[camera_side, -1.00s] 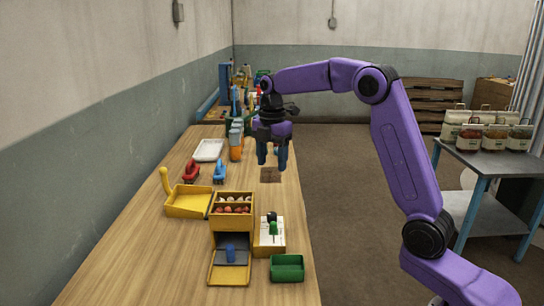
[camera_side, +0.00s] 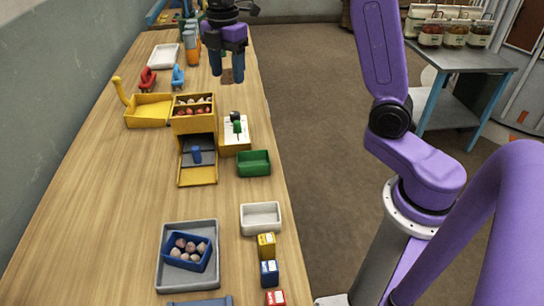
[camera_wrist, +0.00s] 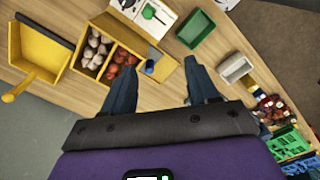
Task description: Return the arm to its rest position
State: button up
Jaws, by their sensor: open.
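My gripper (camera_side: 227,75) hangs fingers down above the far part of the wooden bench, near a small brown square patch. Its two blue fingers are apart with nothing between them. In the wrist view, my gripper (camera_wrist: 165,90) is also open and empty. My purple arm reaches in from the right of the side view; its upper links run out of the top of the picture.
The bench (camera_side: 90,215) holds a yellow divided box (camera_side: 194,125), a yellow scoop tray (camera_side: 150,110), a green bin (camera_side: 254,163), a white bin (camera_side: 260,217) and a grey tray (camera_side: 162,270). Bare bench lies left.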

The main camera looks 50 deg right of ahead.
jog(key=s+f+m, duration=0.3)
jog(key=s, duration=1.3)
jog(key=s+a+f+m, duration=0.1)
jog(key=s+f+m, duration=0.2)
jog(key=s, duration=1.3)
jog(key=shift+s+a+f, duration=0.2)
jog(key=shift+a+f, duration=0.1)
jog(key=shift+f, duration=0.2)
